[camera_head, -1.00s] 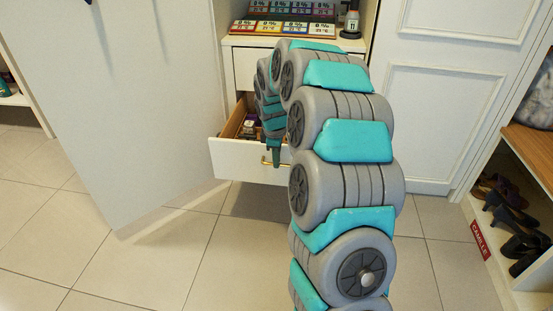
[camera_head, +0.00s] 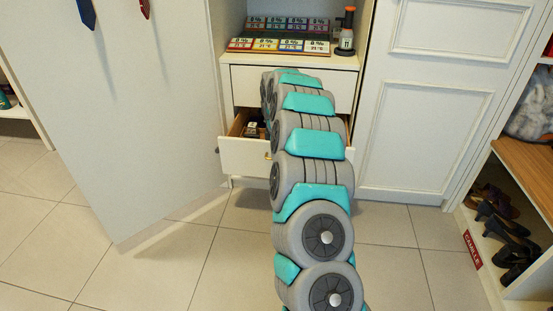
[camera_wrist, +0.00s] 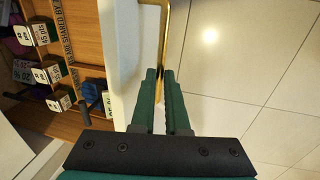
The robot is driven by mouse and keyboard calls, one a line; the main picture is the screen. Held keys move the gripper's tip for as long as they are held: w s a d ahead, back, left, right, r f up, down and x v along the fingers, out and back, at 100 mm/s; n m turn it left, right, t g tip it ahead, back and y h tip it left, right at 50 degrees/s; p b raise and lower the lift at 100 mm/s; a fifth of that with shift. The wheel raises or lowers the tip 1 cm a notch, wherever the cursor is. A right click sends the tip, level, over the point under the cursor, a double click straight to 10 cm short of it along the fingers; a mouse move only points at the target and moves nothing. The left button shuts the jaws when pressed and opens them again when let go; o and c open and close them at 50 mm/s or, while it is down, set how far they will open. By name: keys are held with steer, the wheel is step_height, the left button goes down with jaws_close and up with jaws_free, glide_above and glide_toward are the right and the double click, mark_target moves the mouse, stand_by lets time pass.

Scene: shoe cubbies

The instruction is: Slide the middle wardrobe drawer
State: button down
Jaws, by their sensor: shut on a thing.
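The open drawer (camera_head: 240,155) has a white front and wooden inside, and sits below a closed upper drawer (camera_head: 245,85) in the white wardrobe. It stands partly out. In the wrist view its white front edge (camera_wrist: 120,50) runs up the picture, with its brass handle (camera_wrist: 165,30) on the outer side. My gripper (camera_wrist: 162,72) is shut on this handle. In the head view my arm hides the gripper and the right part of the drawer; a bit of the handle (camera_head: 268,156) shows.
Small labelled boxes (camera_wrist: 48,73) lie in the drawer. Coloured cards (camera_head: 285,44) and a dark bottle (camera_head: 347,30) stand on the shelf above. A large white door (camera_head: 150,130) stands open at left; shoe cubbies (camera_head: 530,160) are at right. The tiled floor is clear.

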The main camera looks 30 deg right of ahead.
steer(key=shift+w+d+p, duration=0.3)
steer(key=shift+w+d, duration=0.2)
steer(key=shift+w, duration=0.3)
steer(key=shift+w+d+p, duration=0.35)
steer(key=shift+w+d, duration=0.2)
steer(key=shift+w, duration=0.2)
steer(key=shift+w+d+p, duration=0.3)
steer(key=shift+w+d, duration=0.2)
steer(key=shift+w, duration=0.3)
steer(key=c, duration=0.9)
jaws_free()
steer(key=shift+r, duration=0.15)
steer(key=r, duration=0.5)
steer(key=s+r, duration=0.1)
steer(key=r, duration=0.1)
steer(key=shift+a+r, duration=0.25)
steer(key=shift+a, duration=0.15)
